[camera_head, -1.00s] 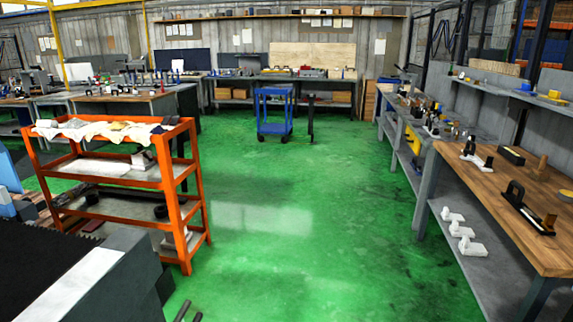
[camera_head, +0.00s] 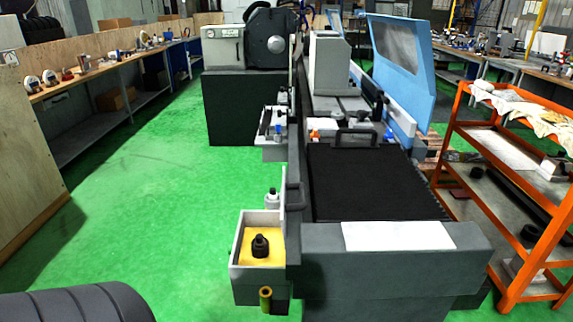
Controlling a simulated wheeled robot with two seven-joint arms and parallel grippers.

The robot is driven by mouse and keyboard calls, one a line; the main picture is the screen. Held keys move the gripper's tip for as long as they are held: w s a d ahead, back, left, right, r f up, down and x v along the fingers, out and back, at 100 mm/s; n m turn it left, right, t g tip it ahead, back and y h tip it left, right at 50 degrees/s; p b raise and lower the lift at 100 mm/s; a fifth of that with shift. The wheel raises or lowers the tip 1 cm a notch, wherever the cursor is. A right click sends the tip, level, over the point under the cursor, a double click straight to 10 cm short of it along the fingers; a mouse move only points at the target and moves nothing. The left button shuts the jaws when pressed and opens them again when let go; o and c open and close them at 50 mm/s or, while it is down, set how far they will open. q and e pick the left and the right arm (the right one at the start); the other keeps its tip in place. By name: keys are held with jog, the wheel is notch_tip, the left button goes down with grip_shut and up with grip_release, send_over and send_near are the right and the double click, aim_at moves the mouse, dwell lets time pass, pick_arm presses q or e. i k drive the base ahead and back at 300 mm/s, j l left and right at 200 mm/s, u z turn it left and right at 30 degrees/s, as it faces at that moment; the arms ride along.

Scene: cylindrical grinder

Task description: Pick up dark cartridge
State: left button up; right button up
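A small black cartridge-like object (camera_head: 260,246) stands upright in an open light-grey tray (camera_head: 236,262) with a yellow bottom. The tray is fixed at the near left side of the grinder (camera_head: 390,262). I take this object for the dark cartridge, though its details are small. Neither of my grippers shows in this view, and nothing is seen touching the object.
An orange shelf cart (camera_head: 452,120) stands at the right. Green floor (camera_head: 150,220) is clear left of the grinder, up to a workbench (camera_head: 85,87).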

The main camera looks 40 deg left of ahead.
aim_at(260, 242)
jog(key=i+l+u, duration=0.15)
jog(key=u, duration=0.3)
jog(key=i+l+u, duration=0.2)
jog(key=u, duration=0.25)
jog(key=i+l+u, duration=0.1)
jog(key=l+u, duration=0.2)
jog(key=u, duration=0.15)
jog(key=l+u, duration=0.3)
jog(key=u, duration=0.15)
jog(key=i+l, duration=0.05)
